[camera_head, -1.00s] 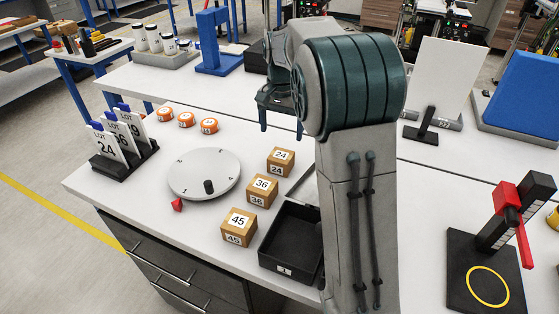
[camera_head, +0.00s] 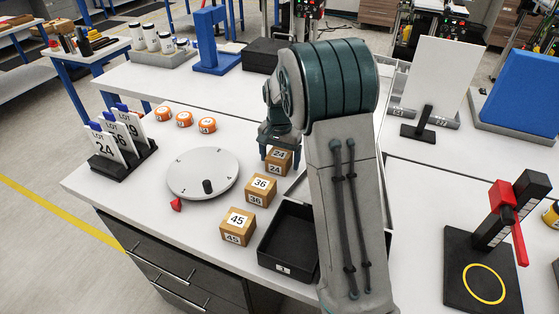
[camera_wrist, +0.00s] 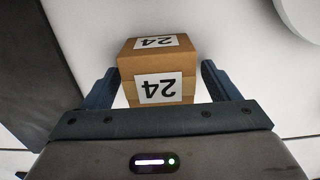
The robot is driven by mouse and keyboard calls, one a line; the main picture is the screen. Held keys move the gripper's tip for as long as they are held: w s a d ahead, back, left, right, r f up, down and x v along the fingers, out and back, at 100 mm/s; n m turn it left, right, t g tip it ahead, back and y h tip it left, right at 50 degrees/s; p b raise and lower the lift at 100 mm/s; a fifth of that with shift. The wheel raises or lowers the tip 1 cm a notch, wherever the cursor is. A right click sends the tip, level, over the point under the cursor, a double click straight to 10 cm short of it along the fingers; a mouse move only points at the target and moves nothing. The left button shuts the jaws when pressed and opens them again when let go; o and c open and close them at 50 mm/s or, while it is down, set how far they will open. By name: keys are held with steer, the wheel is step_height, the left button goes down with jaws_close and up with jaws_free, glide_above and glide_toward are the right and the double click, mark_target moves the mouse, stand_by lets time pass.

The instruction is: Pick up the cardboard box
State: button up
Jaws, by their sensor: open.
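A small brown cardboard box labelled 24 (camera_head: 279,160) sits on the white table, last in a row with a box labelled 36 (camera_head: 260,190) and a box labelled 45 (camera_head: 237,225). My gripper (camera_head: 277,150) is low over the 24 box, hiding part of its top in the head view. In the wrist view, the 24 box (camera_wrist: 157,70) lies between the two blue fingers of my open gripper (camera_wrist: 157,85), with a gap visible on either side. Its labels appear upside down there.
A black tray (camera_head: 262,248) stands to the right of the boxes. A round grey turntable (camera_head: 190,187) with a black knob is to their left.

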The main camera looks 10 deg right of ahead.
steer(key=c, duration=1.1)
